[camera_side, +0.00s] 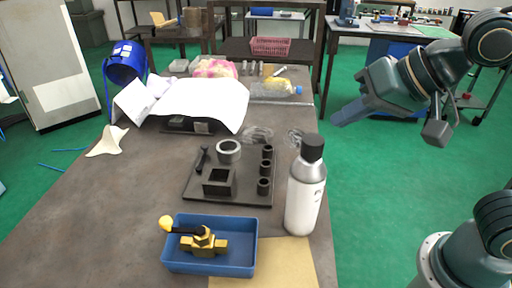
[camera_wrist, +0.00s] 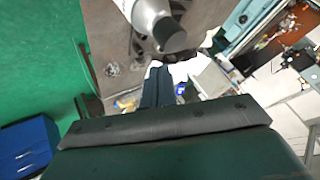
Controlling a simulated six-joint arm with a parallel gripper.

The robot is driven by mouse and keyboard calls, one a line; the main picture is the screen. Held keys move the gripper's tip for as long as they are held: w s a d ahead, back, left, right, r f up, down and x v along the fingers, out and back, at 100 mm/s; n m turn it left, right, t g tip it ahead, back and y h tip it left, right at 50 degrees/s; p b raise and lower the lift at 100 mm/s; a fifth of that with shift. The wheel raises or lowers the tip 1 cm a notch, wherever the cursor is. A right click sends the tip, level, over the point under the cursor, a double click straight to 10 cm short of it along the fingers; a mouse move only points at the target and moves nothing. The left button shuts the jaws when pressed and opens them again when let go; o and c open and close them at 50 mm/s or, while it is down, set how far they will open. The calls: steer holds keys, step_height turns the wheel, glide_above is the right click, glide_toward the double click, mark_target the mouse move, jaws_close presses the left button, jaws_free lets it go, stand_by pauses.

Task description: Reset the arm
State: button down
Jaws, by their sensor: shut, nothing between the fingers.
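My gripper (camera_side: 345,114) is raised at the right of the side view, over the green floor beyond the table's right edge. Its fingers are shut and empty, and touch nothing. In the wrist view the dark fingers (camera_wrist: 156,86) lie together, seen past my dark gripper body. A dark plate (camera_side: 222,200) on the table holds a grey ring (camera_side: 229,150), a square black socket (camera_side: 219,181), several small black cylinders and a black handle-like part. A blue tray (camera_side: 208,270) in front holds a brass valve-like part (camera_side: 204,242) with a yellow-tipped lever.
A white bottle (camera_side: 305,195) with a black cap stands right of the plate, near the table's right edge; it also shows in the wrist view (camera_wrist: 150,15). Papers, a blue bin (camera_side: 125,62) and a clear bottle (camera_side: 275,90) lie farther back. The air around my gripper looks clear.

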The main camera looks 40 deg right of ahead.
steer(key=s+d+f+n+g+h, duration=0.2)
steer(key=s+d+f+n, duration=0.1)
steer(key=s+d, duration=0.6)
steer(key=shift+d+n+g+h, duration=0.3)
steer(key=shift+d+n, duration=0.3)
steer(key=shift+d, duration=0.65)
